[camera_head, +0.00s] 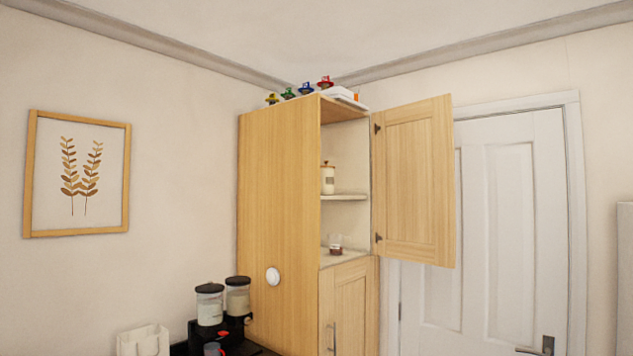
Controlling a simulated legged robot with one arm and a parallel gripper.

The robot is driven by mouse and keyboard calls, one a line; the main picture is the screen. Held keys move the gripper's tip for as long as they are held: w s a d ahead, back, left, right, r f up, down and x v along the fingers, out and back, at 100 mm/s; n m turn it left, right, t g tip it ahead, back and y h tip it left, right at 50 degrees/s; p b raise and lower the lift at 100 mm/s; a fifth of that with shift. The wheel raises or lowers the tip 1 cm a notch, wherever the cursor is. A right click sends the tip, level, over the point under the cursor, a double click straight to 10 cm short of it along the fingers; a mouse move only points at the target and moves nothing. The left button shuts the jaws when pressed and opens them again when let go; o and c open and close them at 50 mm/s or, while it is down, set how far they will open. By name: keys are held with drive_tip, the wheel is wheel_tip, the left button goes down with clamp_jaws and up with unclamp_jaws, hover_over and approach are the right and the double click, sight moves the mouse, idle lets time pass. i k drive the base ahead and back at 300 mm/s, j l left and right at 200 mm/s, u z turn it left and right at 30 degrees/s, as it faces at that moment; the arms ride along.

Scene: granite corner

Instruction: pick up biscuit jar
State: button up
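A small cream jar with a brown lid, likely the biscuit jar (328,179), stands upright on the upper shelf (345,197) of the tall wooden cabinet (279,200). The cabinet's side panel stands just left of the jar. The upper cabinet door (414,180) is swung open to the right. My gripper is not in view.
A small glass with dark contents (335,243) stands on the lower shelf. Two black-lidded canisters (209,305) and a white bag (143,341) are at lower left. Several colourful ornaments (306,89) sit on the cabinet top. A white door (510,220) is at right.

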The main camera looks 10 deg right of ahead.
sight(327, 175)
drive_tip(key=i+z, duration=0.25)
drive_tip(key=z, duration=0.15)
drive_tip(key=i+z, duration=0.25)
drive_tip(key=z, duration=0.15)
drive_tip(key=i+j+z, duration=0.1)
drive_tip(key=z, duration=0.3)
drive_tip(key=i+j, duration=0.05)
drive_tip(key=i, duration=0.05)
